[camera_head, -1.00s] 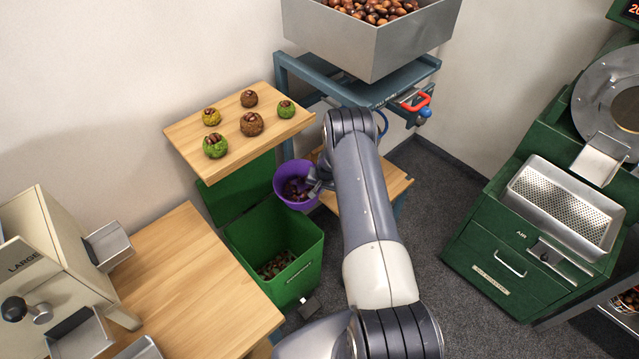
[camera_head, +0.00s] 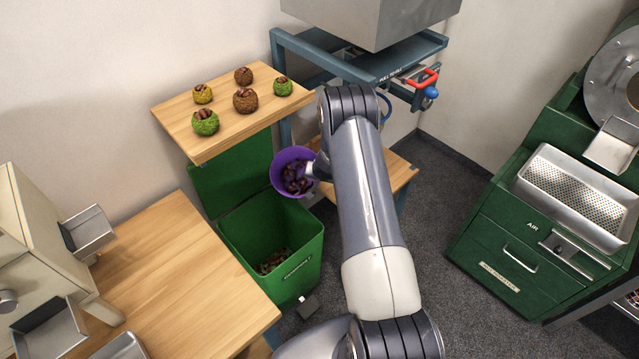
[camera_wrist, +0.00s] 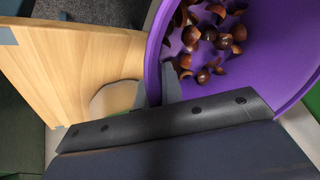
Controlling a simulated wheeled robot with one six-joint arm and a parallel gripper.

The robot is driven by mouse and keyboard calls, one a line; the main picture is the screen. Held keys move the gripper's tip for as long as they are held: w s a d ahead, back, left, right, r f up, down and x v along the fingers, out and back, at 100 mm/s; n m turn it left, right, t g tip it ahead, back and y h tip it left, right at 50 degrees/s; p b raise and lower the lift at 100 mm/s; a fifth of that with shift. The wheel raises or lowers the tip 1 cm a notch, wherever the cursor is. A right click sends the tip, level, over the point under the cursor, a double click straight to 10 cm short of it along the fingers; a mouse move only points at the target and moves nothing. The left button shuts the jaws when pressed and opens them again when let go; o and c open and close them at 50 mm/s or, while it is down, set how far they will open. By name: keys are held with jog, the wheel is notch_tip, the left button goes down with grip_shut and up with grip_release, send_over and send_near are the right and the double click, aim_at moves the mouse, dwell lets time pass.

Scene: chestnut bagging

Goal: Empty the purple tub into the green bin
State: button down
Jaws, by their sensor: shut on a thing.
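The purple tub (camera_head: 279,170) is at the far end of my arm, above the back edge of the green bin. Several brown chestnuts or shell pieces lie inside it. In the wrist view the tub (camera_wrist: 255,85) fills the upper right, with brown pieces at its bottom. My gripper (camera_wrist: 168,88) is shut on the tub's wall; in the head view it is mostly hidden behind my arm. The green bin (camera_head: 312,255) stands on the floor with its lid raised at the back. Some brown pieces lie at its bottom.
A wooden shelf (camera_head: 185,130) with several chestnut burrs hangs above the bin's lid. A wooden worktop (camera_head: 180,275) lies left of the bin. A blue frame with a grey hopper (camera_head: 375,25) stands behind. A green machine (camera_head: 500,235) stands at right; dark floor lies between.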

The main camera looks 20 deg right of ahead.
jog(key=shift+s+a+f+t+h+b, duration=0.15)
jog(key=shift+t+b, duration=0.25)
jog(key=shift+b, duration=2.6)
jog(key=shift+w+d+f+t+h+b, duration=0.1)
jog(key=shift+t+h+b, duration=0.25)
jog(key=shift+b, duration=2.65)
jog(key=t+b, duration=0.1)
jog(key=b, duration=0.5)
jog(key=t+h+b, duration=0.1)
jog(key=t+b, duration=0.1)
jog(key=b, duration=0.5)
jog(key=shift+s+a+r+n, duration=0.1)
jog(key=shift+s+a+n, duration=0.1)
jog(key=shift+s+n, duration=0.15)
jog(key=t+b, duration=0.1)
jog(key=b, duration=0.2)
jog(key=t+h+b, duration=0.1)
jog(key=b, duration=0.3)
jog(key=shift+s+a+f, duration=0.25)
jog(key=shift+s+f, duration=0.05)
jog(key=shift+s, duration=0.1)
jog(key=shift+s+a+f+n+t+h+b, duration=0.15)
jog(key=shift+s+a+n+t+h+b, duration=0.25)
jog(key=shift+s+t+b, duration=1.4)
jog(key=shift+w+a+f+n+t+h+b, duration=0.15)
jog(key=shift+w+a+t+h+b, duration=0.45)
jog(key=shift+b, duration=2.55)
jog(key=shift+s+a+f+n+t+h+b, duration=0.1)
jog(key=shift+s+a+n+t+h+b, duration=0.2)
jog(key=shift+s+t+b, duration=1.6)
